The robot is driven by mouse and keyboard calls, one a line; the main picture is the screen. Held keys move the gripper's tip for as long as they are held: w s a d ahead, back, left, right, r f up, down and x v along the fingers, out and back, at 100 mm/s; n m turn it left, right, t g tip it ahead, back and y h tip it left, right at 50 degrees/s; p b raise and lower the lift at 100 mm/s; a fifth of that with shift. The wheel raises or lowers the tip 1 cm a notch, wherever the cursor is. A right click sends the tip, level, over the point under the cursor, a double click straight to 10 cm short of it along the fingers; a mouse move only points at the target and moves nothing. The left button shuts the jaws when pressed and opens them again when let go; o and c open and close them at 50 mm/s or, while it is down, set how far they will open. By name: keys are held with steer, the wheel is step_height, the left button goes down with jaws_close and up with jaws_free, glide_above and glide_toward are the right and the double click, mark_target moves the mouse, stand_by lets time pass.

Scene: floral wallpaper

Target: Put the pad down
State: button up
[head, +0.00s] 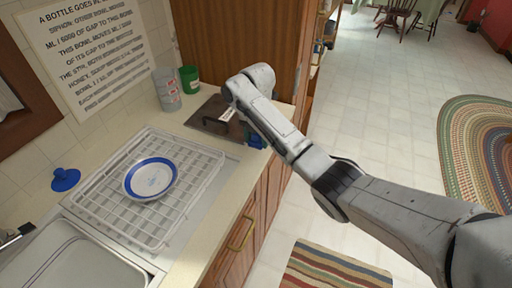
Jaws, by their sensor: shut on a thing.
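My gripper (225,115) hangs from the bent wrist at the end of my arm, above the brown board at the far end of the counter. It is small and partly hidden by my arm. It appears shut on a small dark flat thing (214,124), which I take to be the pad. I cannot tell whether the pad touches the board or hangs just above it. A small blue thing (257,140) shows by the counter's front edge, partly behind my arm; I cannot tell what it is.
The brown board (197,117) lies on the counter. A grey cup (168,91) and a green cup (189,79) stand behind it. A white rack (200,184) holds a blue-rimmed plate (151,179). A sink (75,262) and a blue stopper (65,180) are at left.

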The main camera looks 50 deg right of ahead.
mark_target(256, 145)
steer(key=shift+w+f, duration=0.3)
steer(key=shift+f, duration=0.1)
steer(key=shift+f+p, duration=0.55)
steer(key=shift+f, duration=0.9)
steer(key=shift+f, duration=0.15)
steer(key=o, duration=1)
